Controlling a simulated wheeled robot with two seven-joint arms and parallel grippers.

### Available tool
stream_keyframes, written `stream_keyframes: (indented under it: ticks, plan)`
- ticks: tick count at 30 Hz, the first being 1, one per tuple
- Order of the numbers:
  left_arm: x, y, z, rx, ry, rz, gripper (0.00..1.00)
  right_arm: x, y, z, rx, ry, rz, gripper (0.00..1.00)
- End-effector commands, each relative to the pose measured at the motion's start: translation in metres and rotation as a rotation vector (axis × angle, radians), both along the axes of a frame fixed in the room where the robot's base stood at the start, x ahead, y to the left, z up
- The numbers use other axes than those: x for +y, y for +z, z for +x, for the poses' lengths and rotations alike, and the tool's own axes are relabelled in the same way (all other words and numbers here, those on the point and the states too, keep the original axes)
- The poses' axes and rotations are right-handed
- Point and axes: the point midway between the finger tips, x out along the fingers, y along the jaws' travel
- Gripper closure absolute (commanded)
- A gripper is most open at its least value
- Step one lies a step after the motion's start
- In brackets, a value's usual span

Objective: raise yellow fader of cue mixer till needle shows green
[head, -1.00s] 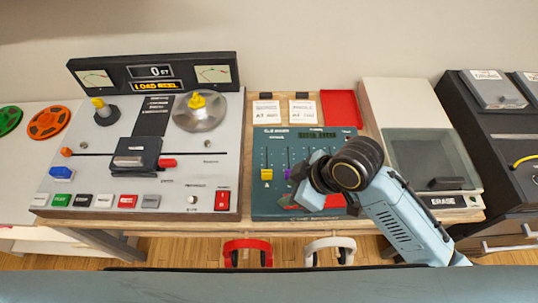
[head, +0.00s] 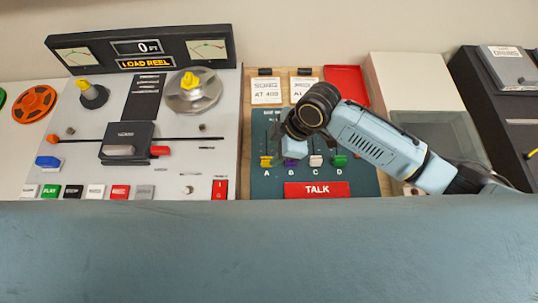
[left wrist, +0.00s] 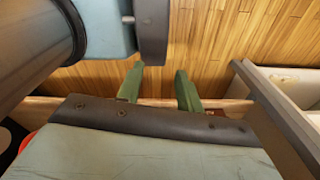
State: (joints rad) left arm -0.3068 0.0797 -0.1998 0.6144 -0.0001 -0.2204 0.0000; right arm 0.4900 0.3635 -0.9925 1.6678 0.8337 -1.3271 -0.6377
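The cue mixer (head: 360,184) is a dark teal panel on the wooden desk in the head view. Its yellow fader A (head: 266,161) sits low in its slot at the left. The purple fader B (head: 290,161), white fader C (head: 315,160) and green fader D (head: 340,160) stand in a row beside it. My right gripper (head: 292,150) is over the mixer, just right of the yellow fader; its fingertips are hidden and it covers the upper middle of the panel. My left gripper (left wrist: 160,88) is open and empty above the wooden floor in the left wrist view.
The tape machine (head: 215,150) stands left of the mixer, with a left needle meter (head: 75,57) and a right needle meter (head: 208,50) on top. A red TALK button (head: 317,190) lies below the faders. A pale eraser box (head: 415,75) stands at right.

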Motion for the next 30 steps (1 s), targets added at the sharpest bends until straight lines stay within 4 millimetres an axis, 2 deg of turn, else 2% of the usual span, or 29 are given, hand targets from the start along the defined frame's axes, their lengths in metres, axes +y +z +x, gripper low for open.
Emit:
stream_keyframes:
  ticks: [3, 9, 20, 29, 30]
  plan:
    - [0.0, -0.004, 0.004, -0.005, 0.0, 0.0, 0.64, 0.009, -0.021, 0.0, 0.002, -0.001, 0.0, 0.61]
    - [-0.001, -0.006, 0.01, -0.015, 0.0, -0.001, 0.64, 0.017, -0.04, 0.0, 0.0, -0.001, 0.001, 0.61]
    - [-0.001, -0.007, 0.011, -0.016, 0.0, -0.001, 0.64, 0.019, -0.045, 0.0, -0.002, -0.001, 0.0, 0.61]
    - [-0.001, -0.007, 0.01, -0.016, 0.0, -0.001, 0.64, 0.019, -0.044, 0.0, -0.001, -0.001, 0.0, 0.99]
    - [-0.001, -0.007, 0.01, -0.015, 0.0, -0.001, 0.64, 0.019, -0.044, 0.0, -0.001, -0.001, 0.0, 1.0]
